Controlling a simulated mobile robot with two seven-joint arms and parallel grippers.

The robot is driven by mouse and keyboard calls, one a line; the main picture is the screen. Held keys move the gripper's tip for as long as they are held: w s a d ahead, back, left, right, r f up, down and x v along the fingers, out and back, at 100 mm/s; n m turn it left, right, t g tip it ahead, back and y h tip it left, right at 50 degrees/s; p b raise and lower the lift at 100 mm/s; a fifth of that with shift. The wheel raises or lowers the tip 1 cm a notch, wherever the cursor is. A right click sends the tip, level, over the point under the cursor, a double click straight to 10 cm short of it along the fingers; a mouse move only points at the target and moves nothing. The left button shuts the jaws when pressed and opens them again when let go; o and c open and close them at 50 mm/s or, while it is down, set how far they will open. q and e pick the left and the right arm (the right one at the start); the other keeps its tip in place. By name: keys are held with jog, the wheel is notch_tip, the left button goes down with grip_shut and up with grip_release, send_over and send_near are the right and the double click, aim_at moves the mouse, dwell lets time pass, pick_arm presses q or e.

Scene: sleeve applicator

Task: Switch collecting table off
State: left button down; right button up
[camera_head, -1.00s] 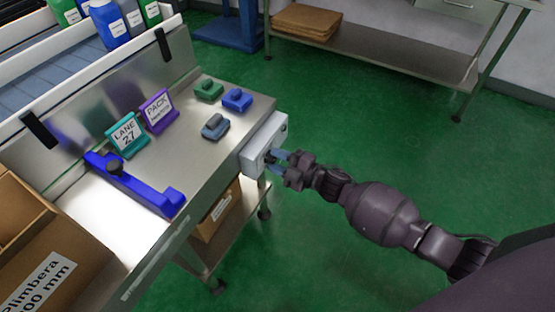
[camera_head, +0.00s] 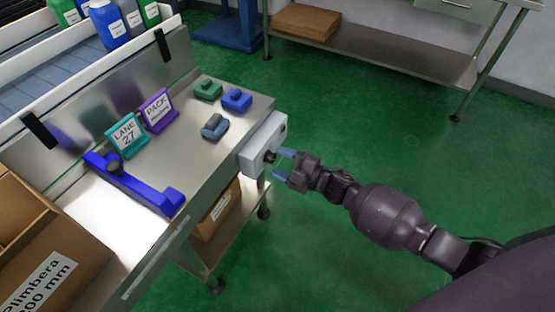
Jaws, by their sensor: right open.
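The collecting table (camera_head: 190,170) is a steel-topped table at the left. A grey control box (camera_head: 253,152) is fixed to its right end. A dark round knob (camera_head: 269,157) sits on the box's outer face; its setting is too small to read. My right gripper (camera_head: 282,165) is open with its bluish fingertips just right of the knob. The fingers look apart from the knob, and nothing is between them. My left gripper is not in view.
On the table stand a teal lane sign (camera_head: 127,136), a purple pack sign (camera_head: 158,111), a blue bracket (camera_head: 135,185) and several small blocks. A cardboard box (camera_head: 45,250) is at the lower left. Another bench (camera_head: 400,62) stands at the back. Green floor lies clear to the right.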

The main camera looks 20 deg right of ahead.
pick_arm(q)
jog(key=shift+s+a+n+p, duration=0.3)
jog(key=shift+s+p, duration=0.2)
jog(key=shift+p, duration=0.15)
pick_arm(e)
jog(key=v, duration=0.9)
jog(key=shift+s+d, duration=0.1)
jog(key=shift+s, duration=0.1)
